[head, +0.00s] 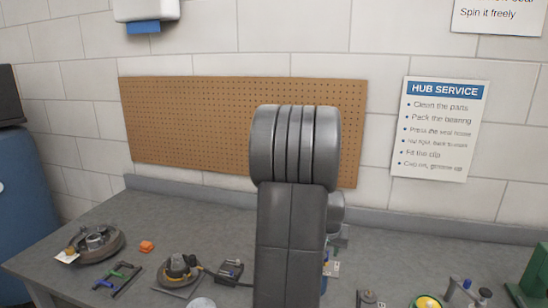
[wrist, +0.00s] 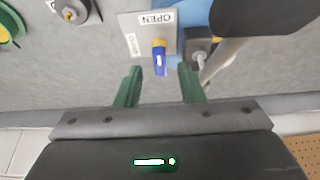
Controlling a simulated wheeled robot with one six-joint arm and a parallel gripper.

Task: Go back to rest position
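My gripper (wrist: 159,84) shows in the wrist view with its two green fingers spread apart and nothing between them. Beyond the fingertips is a light grey plate (wrist: 138,38) with an OPEN label. A blue lever with a yellow top (wrist: 159,60) stands on that plate, apart from the fingers. In the head view my arm rises in the middle and hides my gripper and part of the bench.
A pegboard (head: 190,125) and a HUB SERVICE sign (head: 440,130) are on the wall behind.

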